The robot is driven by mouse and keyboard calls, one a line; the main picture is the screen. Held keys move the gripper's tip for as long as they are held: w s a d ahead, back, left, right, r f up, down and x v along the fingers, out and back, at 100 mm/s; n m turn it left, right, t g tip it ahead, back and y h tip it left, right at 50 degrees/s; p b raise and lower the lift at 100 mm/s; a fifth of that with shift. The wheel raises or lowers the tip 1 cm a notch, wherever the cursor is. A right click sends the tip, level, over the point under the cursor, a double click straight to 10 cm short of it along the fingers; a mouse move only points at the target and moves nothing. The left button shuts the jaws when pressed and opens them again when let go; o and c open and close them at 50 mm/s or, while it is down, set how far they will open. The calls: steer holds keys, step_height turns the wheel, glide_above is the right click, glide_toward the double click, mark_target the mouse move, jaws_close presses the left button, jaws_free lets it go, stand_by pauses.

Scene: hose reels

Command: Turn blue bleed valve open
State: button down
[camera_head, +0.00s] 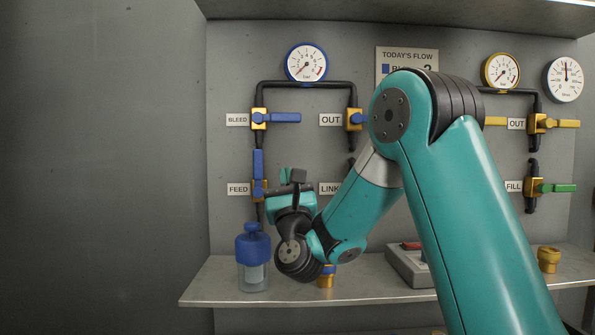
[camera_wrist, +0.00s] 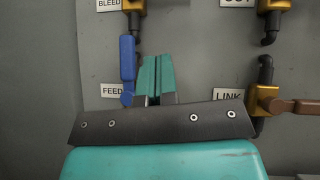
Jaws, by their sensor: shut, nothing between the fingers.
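The blue bleed valve (camera_head: 283,117) is at the upper left of the panel, right of its BLEED label (camera_head: 237,119). Its blue lever lies horizontal, pointing right from a brass body. In the wrist view only the lower part of the bleed valve's brass body (camera_wrist: 133,6) shows at the top edge; its lever is out of frame. My gripper (camera_head: 290,177) is below the bleed valve, just right of the FEED valve. In the wrist view its teal fingers (camera_wrist: 157,70) are together and empty, right of the blue FEED lever.
The blue FEED lever (camera_head: 258,163) stands vertical below the bleed valve, close to my gripper. A blue-capped bottle (camera_head: 253,262) stands on the shelf (camera_head: 215,280) below. The blue OUT valve (camera_head: 354,119) is to the right, and the LINK valve's brown lever (camera_wrist: 300,107) shows in the wrist view.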

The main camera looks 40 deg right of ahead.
mark_target(277, 118)
steer(key=shift+w+d+r+m+g+h+p, duration=0.25)
steer(key=shift+w+d+r+m+h+p, duration=0.65)
steer(key=shift+r+p, duration=0.7)
steer(key=shift+w+d+r+m+g+h+p, duration=0.35)
steer(key=shift+w+d+r+m+p, duration=0.25)
steer(key=shift+d+r+p, duration=0.8)
steer(key=shift+w+d+r+m+g+h+p, duration=0.2)
steer(key=shift+w+d+r+m+h+p, duration=0.6)
steer(key=shift+r+p, duration=0.95)
steer(key=shift+w+r+n, duration=0.15)
steer(key=shift+r+n, duration=0.05)
steer(key=shift+n, duration=0.1)
